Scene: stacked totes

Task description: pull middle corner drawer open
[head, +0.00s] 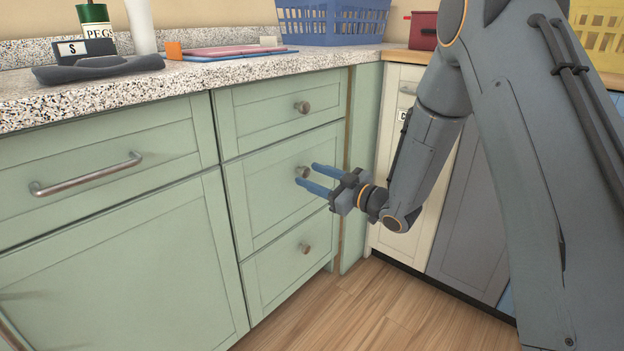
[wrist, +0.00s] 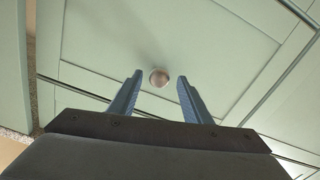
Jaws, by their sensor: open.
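The middle corner drawer (head: 266,198) is a pale green panel in a stack of three, and it looks shut. Its round metal knob (head: 302,172) sits near the middle of its front. My gripper (head: 306,176) is open in front of this drawer, with blue fingers pointing at the knob. In the wrist view the knob (wrist: 159,77) shows between and just beyond the two fingertips (wrist: 159,78). I cannot tell whether the fingers reach around it, and I see no contact.
The upper drawer (head: 280,108) and lower drawer (head: 285,268) look shut. A wide drawer with a bar handle (head: 85,176) is at left. Cream and grey cabinets (head: 470,215) stand at right, behind my arm. Wooden floor (head: 360,310) in front is clear. The speckled counter (head: 190,80) holds several items.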

